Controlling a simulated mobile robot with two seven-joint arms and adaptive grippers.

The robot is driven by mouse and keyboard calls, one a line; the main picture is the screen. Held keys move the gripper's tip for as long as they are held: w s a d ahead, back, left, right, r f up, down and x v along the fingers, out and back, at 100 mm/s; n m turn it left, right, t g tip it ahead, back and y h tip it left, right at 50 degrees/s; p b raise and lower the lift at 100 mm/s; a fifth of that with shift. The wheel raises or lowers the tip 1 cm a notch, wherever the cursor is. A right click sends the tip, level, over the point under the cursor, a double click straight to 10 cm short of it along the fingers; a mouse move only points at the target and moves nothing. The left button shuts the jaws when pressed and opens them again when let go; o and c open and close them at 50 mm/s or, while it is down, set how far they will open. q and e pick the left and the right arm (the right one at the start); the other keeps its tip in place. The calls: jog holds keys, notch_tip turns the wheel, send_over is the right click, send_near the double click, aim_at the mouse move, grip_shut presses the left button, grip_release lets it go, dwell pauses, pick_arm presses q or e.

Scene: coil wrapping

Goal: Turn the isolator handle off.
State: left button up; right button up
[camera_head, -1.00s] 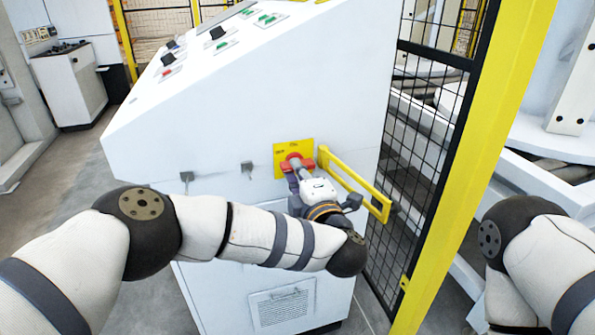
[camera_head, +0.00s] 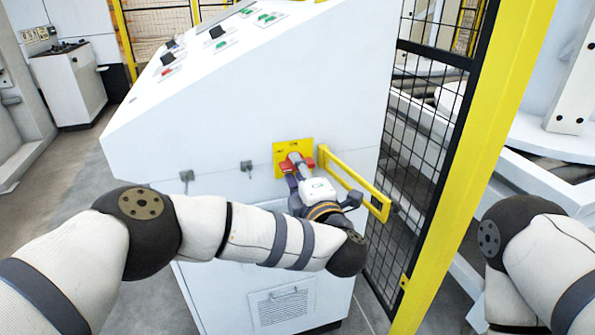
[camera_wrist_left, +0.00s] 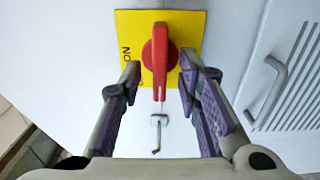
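The isolator handle (camera_wrist_left: 160,58) is red and sits on a yellow plate (camera_wrist_left: 189,25) marked ON. In the head view, the handle (camera_head: 296,160) is partly hidden by my left gripper, and its yellow plate (camera_head: 307,146) is on the white cabinet's front. My left gripper (camera_wrist_left: 159,76) is at the handle, one finger on either side of it. A gap shows between the left finger and the handle; the right finger is very close, and contact is unclear. In the wrist view the handle's long grip points down the picture. My right gripper is not in view.
A yellow bar bracket (camera_head: 352,184) juts from the cabinet (camera_head: 215,135) just right of the handle. Small hooks (camera_head: 246,166) are left of it. A yellow post (camera_head: 470,170) and black mesh fence (camera_head: 420,150) stand to the right.

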pick_arm(q)
jog(key=shift+s, duration=0.1)
jog(key=v, duration=1.2)
